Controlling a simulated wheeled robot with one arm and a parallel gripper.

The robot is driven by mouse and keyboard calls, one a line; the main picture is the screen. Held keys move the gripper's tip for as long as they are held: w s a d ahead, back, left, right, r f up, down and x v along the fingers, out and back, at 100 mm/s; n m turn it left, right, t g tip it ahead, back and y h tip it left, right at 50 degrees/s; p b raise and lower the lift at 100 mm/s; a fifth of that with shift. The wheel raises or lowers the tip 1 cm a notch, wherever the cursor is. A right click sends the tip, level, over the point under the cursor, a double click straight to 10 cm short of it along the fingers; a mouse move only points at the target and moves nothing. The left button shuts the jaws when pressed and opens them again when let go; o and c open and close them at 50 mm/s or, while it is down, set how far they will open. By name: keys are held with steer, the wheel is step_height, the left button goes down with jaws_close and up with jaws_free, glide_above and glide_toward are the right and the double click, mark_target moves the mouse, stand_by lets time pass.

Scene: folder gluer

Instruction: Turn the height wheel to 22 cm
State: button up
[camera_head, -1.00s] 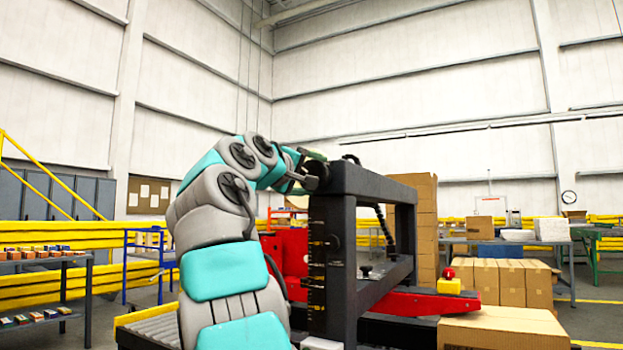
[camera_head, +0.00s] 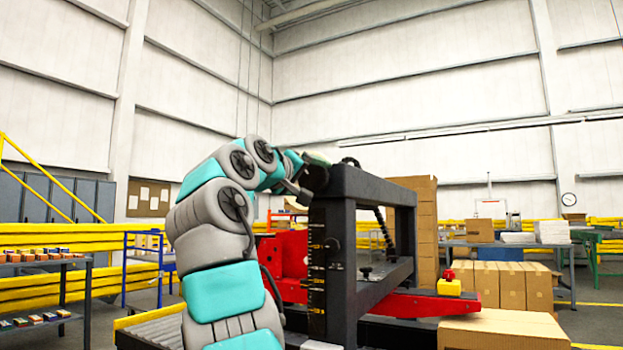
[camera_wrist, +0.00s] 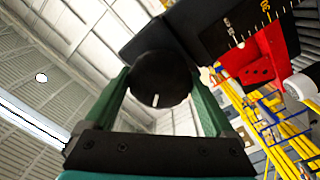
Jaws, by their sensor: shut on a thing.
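The height wheel (camera_wrist: 160,76) is a dark round knob with a short white mark near its lower rim in the wrist view. My gripper (camera_wrist: 160,88) is shut on it, with one green finger on each side. In the head view my gripper (camera_head: 308,166) is at the top left corner of the black frame (camera_head: 372,188), and it and my arm partly cover the wheel. The height scale (camera_head: 317,262) is a dark strip with light marks down the frame's near post. Its numbers are too small to read here. Part of the scale (camera_wrist: 238,32) also shows in the wrist view.
The red machine body (camera_head: 291,252) is behind the post, and a red beam (camera_head: 400,303) runs to the right. A red button on a yellow box (camera_head: 449,284) sits on it. Cartons (camera_head: 505,332) stand at the right. A blue cart (camera_head: 143,262) stands at the left.

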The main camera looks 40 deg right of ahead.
steer(key=shift+f+m, duration=0.1)
steer(key=shift+m, duration=0.5)
steer(key=shift+m+p, duration=0.35)
steer(key=shift+m, duration=0.65)
steer(key=shift+d+m+p, duration=0.1)
steer(key=shift+m+p, duration=0.25)
steer(key=shift+m, duration=1.55)
steer(key=o, duration=1.1)
